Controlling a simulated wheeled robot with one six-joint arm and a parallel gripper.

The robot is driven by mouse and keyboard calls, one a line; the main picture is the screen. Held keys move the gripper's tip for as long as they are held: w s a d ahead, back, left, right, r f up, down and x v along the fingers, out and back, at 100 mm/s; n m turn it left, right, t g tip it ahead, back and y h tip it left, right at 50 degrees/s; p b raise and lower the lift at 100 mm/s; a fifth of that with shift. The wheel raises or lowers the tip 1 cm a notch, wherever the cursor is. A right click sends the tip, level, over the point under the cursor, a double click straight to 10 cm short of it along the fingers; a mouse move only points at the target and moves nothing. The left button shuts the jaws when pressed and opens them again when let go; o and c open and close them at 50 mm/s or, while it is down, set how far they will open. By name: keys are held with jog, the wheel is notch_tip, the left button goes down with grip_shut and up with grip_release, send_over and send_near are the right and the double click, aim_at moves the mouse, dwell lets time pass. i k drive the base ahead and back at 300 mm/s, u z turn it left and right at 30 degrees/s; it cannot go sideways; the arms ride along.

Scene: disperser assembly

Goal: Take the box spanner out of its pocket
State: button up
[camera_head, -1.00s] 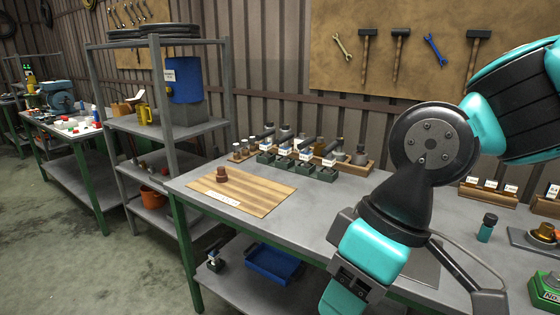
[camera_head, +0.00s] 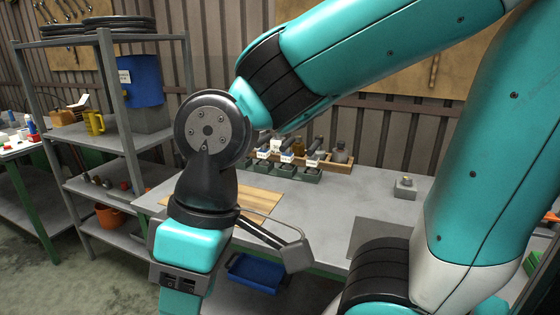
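The row of dark green holders (camera_head: 289,168) stands at the back of the workbench, with dark-handled tools and white labels showing above it. I cannot tell which of these tools, if any, is the box spanner; they are small and part of the row is behind my arm. My teal and black wrist hangs in front of the bench at the left middle, well nearer the camera than the holders. My gripper's fingertips do not show; the wrist runs out at the bottom edge.
A wooden board (camera_head: 262,203) lies on the grey bench, partly hidden by my wrist. A small grey block (camera_head: 405,188) stands to the right. A wooden rack (camera_head: 338,160) is behind the holders. A blue tray (camera_head: 257,272) sits below. The metal shelf (camera_head: 113,133) is at left.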

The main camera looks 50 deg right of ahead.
aim_at(313, 161)
jog(key=z, duration=0.05)
jog(key=i, duration=0.7)
jog(key=z, duration=0.95)
jog(key=i, duration=0.7)
jog(key=z, duration=0.65)
